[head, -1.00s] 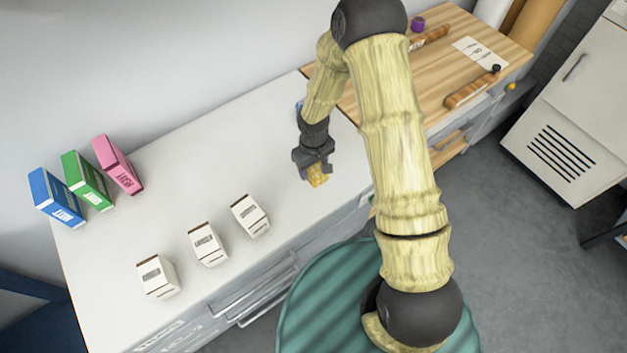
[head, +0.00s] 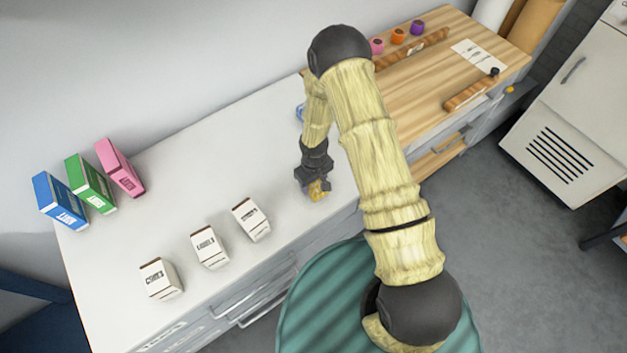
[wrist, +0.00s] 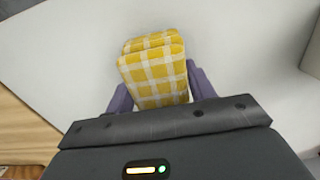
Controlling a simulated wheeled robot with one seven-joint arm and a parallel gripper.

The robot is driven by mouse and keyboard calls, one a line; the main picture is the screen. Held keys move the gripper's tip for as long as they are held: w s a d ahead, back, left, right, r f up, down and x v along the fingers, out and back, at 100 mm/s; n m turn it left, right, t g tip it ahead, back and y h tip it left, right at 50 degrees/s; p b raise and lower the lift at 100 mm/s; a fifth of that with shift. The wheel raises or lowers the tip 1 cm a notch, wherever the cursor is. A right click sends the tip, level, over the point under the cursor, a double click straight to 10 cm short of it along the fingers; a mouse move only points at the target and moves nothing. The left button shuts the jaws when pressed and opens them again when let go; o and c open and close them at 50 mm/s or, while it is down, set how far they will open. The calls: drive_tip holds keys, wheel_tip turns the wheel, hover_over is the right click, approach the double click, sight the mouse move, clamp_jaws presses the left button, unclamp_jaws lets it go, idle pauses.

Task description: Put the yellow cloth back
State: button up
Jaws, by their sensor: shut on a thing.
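The yellow cloth (wrist: 153,72) is a folded yellow-and-white checked piece. It sits between the purple fingers of my gripper (wrist: 155,95) in the wrist view, with its far end sticking out past them. In the head view my gripper (head: 316,186) points down over the white counter, right of the white boxes, and the yellow cloth (head: 318,194) shows as a small patch under it. My gripper is shut on the cloth. I cannot tell whether the cloth touches the counter.
The white counter (head: 180,190) carries three white boxes (head: 208,248) and blue, green and pink boxes (head: 92,182) at the left. A blue item (head: 299,112) is partly hidden behind my arm. A wooden board (head: 435,75) with coloured spools (head: 398,36) lies right. Counter between is clear.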

drive_tip(key=o, duration=0.9)
wheel_tip(320, 180, up, 12)
drive_tip(key=b, duration=0.2)
drive_tip(key=shift+b, duration=0.4)
drive_tip(key=shift+r, duration=0.1)
drive_tip(key=s+d+r+m+t, duration=0.1)
drive_tip(key=s+d+r+m, duration=0.1)
drive_tip(key=s+d+r, duration=0.2)
drive_tip(key=s+d+r+m, duration=0.2)
drive_tip(key=s+d+r, duration=0.2)
drive_tip(key=r, duration=0.4)
drive_tip(key=s+d+r+m+t, duration=0.1)
drive_tip(key=s+d+r+m, duration=0.1)
drive_tip(key=s+d+r, duration=0.2)
drive_tip(key=shift+s+d+r+m+t, duration=0.1)
drive_tip(key=shift+d+r+m+t, duration=0.1)
drive_tip(key=shift+d+r, duration=0.3)
drive_tip(key=shift+s+d+r+m+t, duration=0.1)
drive_tip(key=shift+d+r+m, duration=0.15)
drive_tip(key=shift+r, duration=0.4)
